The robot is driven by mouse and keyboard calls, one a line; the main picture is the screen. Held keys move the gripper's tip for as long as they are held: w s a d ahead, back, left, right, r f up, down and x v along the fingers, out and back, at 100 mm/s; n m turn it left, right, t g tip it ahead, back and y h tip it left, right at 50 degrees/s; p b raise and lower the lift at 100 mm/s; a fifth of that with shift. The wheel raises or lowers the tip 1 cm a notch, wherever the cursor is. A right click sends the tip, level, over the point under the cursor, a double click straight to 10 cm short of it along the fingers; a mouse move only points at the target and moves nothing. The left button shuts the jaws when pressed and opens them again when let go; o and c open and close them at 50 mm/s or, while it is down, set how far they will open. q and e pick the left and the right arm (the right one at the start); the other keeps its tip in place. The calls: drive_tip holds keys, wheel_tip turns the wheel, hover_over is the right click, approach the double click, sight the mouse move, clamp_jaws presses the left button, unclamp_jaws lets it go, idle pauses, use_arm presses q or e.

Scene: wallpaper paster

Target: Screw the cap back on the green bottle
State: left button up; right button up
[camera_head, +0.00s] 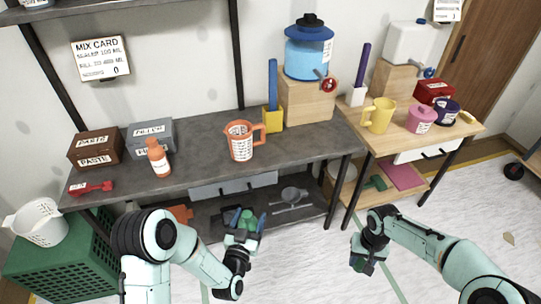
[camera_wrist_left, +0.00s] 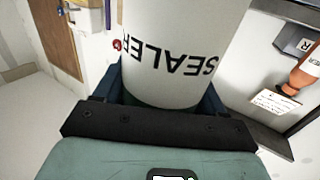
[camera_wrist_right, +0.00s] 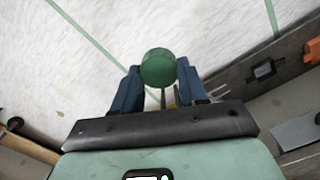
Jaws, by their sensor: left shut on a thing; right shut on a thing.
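My left gripper (camera_head: 246,224) is shut on the green bottle (camera_head: 248,216), in front of the bench and clear of it. In the left wrist view the bottle's white SEALER label (camera_wrist_left: 180,55) fills the space between the blue fingers, with a little green below it. The bottle's mouth is not clear in any view. My right gripper (camera_head: 364,262) is well to the right, over the floor. In the right wrist view it is shut on the round green cap (camera_wrist_right: 158,68), held at the fingertips. The cap and bottle are apart.
The grey bench (camera_head: 200,160) carries an orange bottle (camera_head: 158,160), an orange measuring jug (camera_head: 241,143), paste and filler boxes and a blue dispenser (camera_head: 308,50). A wooden table (camera_head: 350,122) with a yellow mug (camera_head: 378,116) stands right. Floor between my grippers looks clear.

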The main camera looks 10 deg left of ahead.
use_arm(q)
drive_tip(key=w+d+f+m+g+h, duration=0.1)
drive_tip(key=d+f+m+g+h, duration=0.1)
drive_tip(key=d+m+h, duration=0.2)
drive_tip(key=w+d+f+m+g+h, duration=0.1)
drive_tip(key=d+m+g+h, duration=0.1)
drive_tip(key=d+m+h, duration=0.2)
drive_tip(key=d+h, duration=0.3)
drive_tip(key=d, duration=0.2)
drive_tip(key=shift+d+f+h, duration=0.25)
drive_tip(key=shift+f+h, duration=0.05)
drive_tip(key=shift+f, duration=0.1)
use_arm(e)
drive_tip(key=w+a+r+m, duration=0.2)
drive_tip(key=a+r, duration=0.5)
drive_tip(key=a, duration=0.4)
drive_tip(key=w+a+r+m, duration=0.2)
drive_tip(key=a+r+m, duration=0.3)
drive_tip(key=a+r, duration=0.3)
drive_tip(key=a, duration=0.3)
drive_tip(key=shift+w+r+t, duration=0.15)
drive_tip(key=shift+w+t, duration=0.15)
drive_tip(key=shift+w, duration=0.1)
drive_tip(key=shift+f, duration=2.05)
drive_tip(key=shift+f, duration=0.9)
